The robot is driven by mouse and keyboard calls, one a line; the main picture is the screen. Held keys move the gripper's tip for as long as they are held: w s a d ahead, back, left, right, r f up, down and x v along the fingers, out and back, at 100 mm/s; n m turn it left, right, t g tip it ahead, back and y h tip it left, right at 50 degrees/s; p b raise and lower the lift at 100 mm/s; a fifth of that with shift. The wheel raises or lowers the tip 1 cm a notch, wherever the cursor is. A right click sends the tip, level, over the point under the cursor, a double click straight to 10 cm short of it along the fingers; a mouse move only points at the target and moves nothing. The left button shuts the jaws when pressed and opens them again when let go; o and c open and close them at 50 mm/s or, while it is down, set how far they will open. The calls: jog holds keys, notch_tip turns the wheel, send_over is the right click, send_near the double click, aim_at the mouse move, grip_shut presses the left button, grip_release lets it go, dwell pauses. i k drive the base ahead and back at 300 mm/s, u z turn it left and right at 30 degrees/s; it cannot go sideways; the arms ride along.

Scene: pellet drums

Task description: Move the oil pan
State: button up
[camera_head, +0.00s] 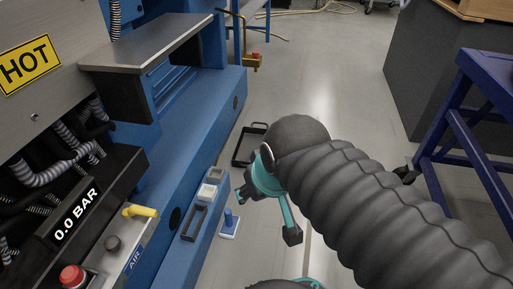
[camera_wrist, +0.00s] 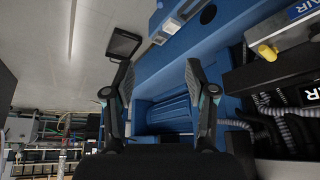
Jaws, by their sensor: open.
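The oil pan appears to be the shallow black tray (camera_head: 239,147) lying on the floor beside the blue machine. My arm hides part of its right side in the head view. A dark tray that looks like the same pan (camera_wrist: 123,43) shows in the wrist view, beyond the tip of the left finger. My gripper (camera_head: 266,216), with teal parts, is open and empty. In the head view it appears in front of the pan, nearer the camera, with its fingers apart. In the wrist view my gripper (camera_wrist: 158,68) has nothing between its fingers.
The blue machine (camera_head: 176,165) runs along the left, with a metal shelf (camera_head: 150,43), a yellow handle (camera_head: 140,211) and a red button (camera_head: 72,276). A small blue-and-white item (camera_head: 230,224) is low beside it. A blue frame (camera_head: 460,130) stands right. The floor between is mostly clear.

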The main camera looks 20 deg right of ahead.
aim_at(251, 138)
jog(key=u, duration=0.15)
jog(key=k, duration=0.45)
jog(key=z, duration=1.45)
jog(key=i, duration=1.25)
jog(key=u, duration=0.8)
jog(key=i, duration=0.45)
jog(key=u, duration=0.5)
